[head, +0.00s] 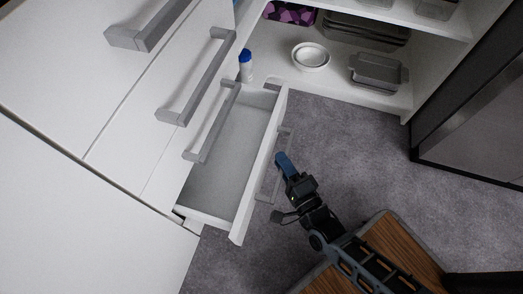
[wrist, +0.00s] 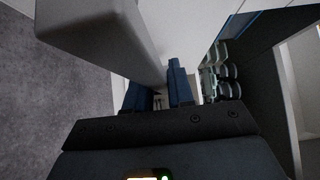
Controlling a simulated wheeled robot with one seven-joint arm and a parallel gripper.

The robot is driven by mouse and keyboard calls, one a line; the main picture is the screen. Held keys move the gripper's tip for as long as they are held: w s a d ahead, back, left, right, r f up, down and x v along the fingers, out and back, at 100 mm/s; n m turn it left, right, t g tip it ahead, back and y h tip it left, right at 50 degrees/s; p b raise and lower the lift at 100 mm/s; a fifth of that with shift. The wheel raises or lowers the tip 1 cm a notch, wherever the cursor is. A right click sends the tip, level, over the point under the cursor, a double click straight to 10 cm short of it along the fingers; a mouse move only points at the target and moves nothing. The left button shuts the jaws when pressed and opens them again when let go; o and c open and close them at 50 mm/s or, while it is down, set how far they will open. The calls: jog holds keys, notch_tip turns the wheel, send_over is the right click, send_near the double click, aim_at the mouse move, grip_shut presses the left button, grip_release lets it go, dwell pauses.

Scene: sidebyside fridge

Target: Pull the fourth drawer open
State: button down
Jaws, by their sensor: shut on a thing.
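The lowest of the white drawers, the fourth (head: 232,160), stands pulled out in the head view, and its inside looks empty. Its grey bar handle (head: 270,178) runs along the outer face of its front. My gripper (head: 283,160), with blue fingers, is at this handle and shut on it. In the wrist view the grey handle (wrist: 100,32) fills the upper left and runs down between the two blue fingers of my gripper (wrist: 158,92). The exact contact is partly hidden.
Three more grey handles sit on shut fronts above, the lowest being this one (head: 212,122). An open shelf unit holds a white bowl (head: 311,56), a blue-capped bottle (head: 246,66) and grey containers (head: 377,73). A dark cabinet (head: 470,130) stands right. Grey carpet is clear between.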

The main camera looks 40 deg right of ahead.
jog(key=s+d, duration=0.7)
jog(key=s, duration=0.3)
jog(key=s+d, duration=0.8)
jog(key=s, duration=0.3)
jog(key=shift+b, duration=0.45)
jog(key=c, duration=1.1)
grip_release()
jog(key=shift+d, duration=0.1)
jog(key=shift+s+a+p, duration=0.2)
jog(key=shift+s, duration=1.1)
jog(key=shift+s+a+p, duration=0.25)
jog(key=shift+s, duration=1)
jog(key=shift+s+a+p, duration=0.2)
jog(key=shift+s, duration=1.1)
